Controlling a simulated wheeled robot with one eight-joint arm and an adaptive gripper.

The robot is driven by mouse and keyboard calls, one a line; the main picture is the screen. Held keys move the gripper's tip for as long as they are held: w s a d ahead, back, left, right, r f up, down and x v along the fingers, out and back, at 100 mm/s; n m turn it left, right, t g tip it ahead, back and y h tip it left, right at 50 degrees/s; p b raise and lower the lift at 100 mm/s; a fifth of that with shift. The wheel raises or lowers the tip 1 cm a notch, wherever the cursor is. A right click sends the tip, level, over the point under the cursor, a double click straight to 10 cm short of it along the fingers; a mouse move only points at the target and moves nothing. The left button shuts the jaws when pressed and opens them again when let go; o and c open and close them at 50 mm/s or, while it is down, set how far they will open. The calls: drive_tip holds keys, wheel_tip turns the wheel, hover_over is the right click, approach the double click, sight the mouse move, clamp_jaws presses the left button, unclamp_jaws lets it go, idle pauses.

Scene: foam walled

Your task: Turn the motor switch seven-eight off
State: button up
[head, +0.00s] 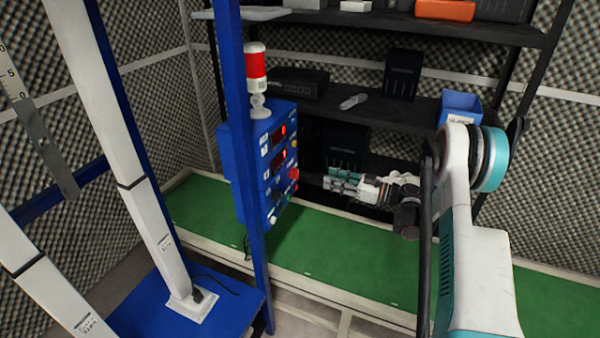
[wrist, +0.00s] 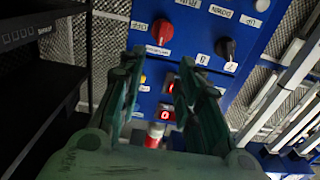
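A blue control panel (head: 252,188) hangs on the blue post at the middle left. In the wrist view the panel (wrist: 180,62) appears upside down.
A red round button (wrist: 162,31) is left of the dark switch. Lit red displays (wrist: 166,115) and a red-and-white beacon (head: 256,72) are also on the panel. A black shelf (head: 440,115) stands behind my arm. A green conveyor (head: 330,240) runs below. The blue post is close by the panel.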

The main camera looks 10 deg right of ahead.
sight(298, 170)
drive_tip(key=b+x, duration=0.3)
drive_tip(key=x, duration=0.9)
drive_tip(key=shift+w+a, duration=0.15)
drive_tip(key=shift+a, duration=0.05)
clamp_jaws()
